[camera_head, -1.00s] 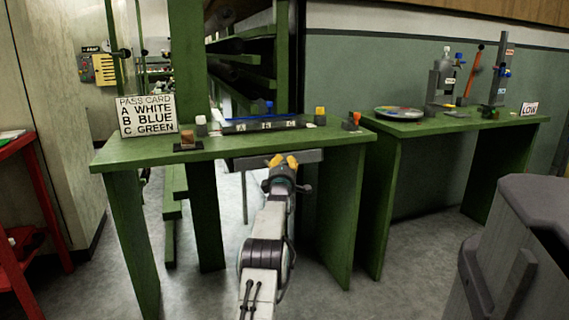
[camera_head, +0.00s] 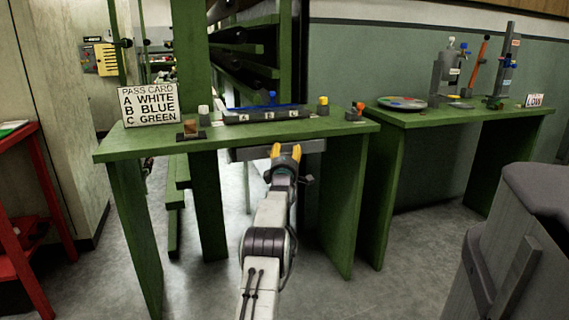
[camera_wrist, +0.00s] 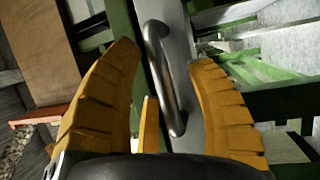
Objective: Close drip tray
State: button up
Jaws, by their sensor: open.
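The drip tray (camera_head: 240,155) is a grey drawer under the top of the green bench. Its front sticks out a little below the bench edge. In the wrist view, the tray's grey front (camera_wrist: 181,30) runs down the middle with a bar handle (camera_wrist: 162,75) on it. My gripper (camera_head: 286,151) has yellow fingers and is in front of the tray. In the wrist view, my gripper (camera_wrist: 168,62) is open, with one finger on each side of the handle. I cannot tell whether the fingers touch it.
The green bench (camera_head: 165,146) carries a pass card (camera_head: 150,105), a black rack labelled A, B, C (camera_head: 262,115) and small coloured pieces. A second green bench (camera_head: 425,121) with instruments stands to the right. A red stand is at left, a grey bin (camera_head: 520,240) at front right.

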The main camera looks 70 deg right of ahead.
jog(key=shift+a, duration=0.1)
jog(key=v, duration=1.1)
jog(key=shift+a+f, duration=0.25)
jog(key=shift+a, duration=0.05)
jog(key=shift+s, duration=0.1)
dwell(0.8)
